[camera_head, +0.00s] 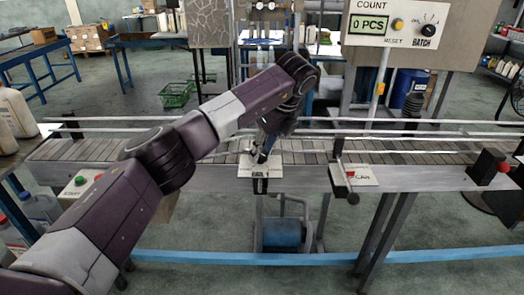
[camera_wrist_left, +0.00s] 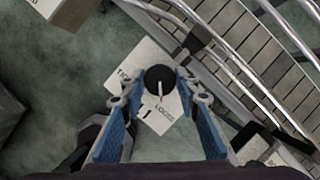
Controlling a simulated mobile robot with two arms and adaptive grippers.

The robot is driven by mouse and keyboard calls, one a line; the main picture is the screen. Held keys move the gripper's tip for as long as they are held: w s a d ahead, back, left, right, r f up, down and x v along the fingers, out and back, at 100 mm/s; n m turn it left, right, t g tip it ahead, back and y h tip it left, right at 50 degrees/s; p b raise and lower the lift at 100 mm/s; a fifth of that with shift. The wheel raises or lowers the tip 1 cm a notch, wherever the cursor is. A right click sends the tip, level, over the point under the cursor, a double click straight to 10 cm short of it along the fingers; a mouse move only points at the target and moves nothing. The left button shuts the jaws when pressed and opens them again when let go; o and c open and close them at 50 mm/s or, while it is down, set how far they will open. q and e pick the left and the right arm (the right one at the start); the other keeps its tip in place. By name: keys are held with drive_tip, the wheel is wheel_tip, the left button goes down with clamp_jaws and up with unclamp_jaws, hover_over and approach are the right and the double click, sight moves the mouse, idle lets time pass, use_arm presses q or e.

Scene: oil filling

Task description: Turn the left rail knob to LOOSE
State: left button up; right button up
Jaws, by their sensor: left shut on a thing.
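The left rail knob (camera_wrist_left: 160,82) is a round black knob with a light pointer line, on a white plate (camera_wrist_left: 145,72) with lettering that reads LOOSE on one side and starts with T on the other. The pointer line points down in the left wrist view, between the two words. My left gripper (camera_wrist_left: 160,88) has its blue-padded fingers closed on both sides of the knob. In the head view my left gripper (camera_head: 264,150) is over the plate at the conveyor's front edge, and the knob is hidden. My right gripper is not in view.
The conveyor (camera_head: 100,151) runs across with metal guide rails (camera_head: 420,134). A control box with a green button (camera_head: 80,181) is at the left. A COUNT panel (camera_head: 385,22) stands behind.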

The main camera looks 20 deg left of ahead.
use_arm(q)
drive_tip(key=shift+r, duration=0.1)
drive_tip(key=o, duration=1.2)
drive_tip(key=shift+c, duration=0.2)
drive_tip(key=v, duration=1.2)
